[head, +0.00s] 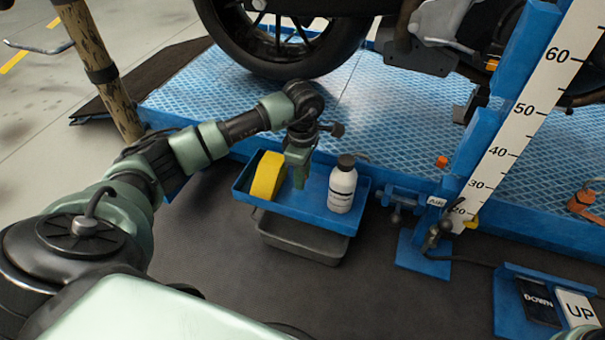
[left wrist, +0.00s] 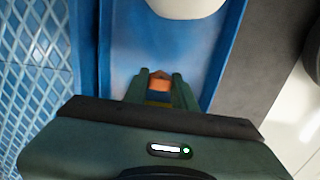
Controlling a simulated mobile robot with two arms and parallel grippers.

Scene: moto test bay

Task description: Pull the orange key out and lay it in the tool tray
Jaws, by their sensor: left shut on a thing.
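The blue tool tray (head: 300,218) sits beside the blue lift platform, and its floor and rim also show in the left wrist view (left wrist: 228,50). My left gripper (head: 299,180) points down into the tray area, between a yellow block and a white bottle. It is shut on the orange key (left wrist: 160,83), which shows as a small orange piece between the fingertips in the left wrist view. The key is hidden in the head view. I cannot tell whether it touches the tray floor. My right gripper is not in view.
The yellow block (head: 267,176) lies in the tray's left part, and the white bottle (head: 342,187) stands at its right. A grey bin (head: 300,245) is below the tray. A white height scale (head: 520,120) and a DOWN/UP control panel (head: 505,300) are at right.

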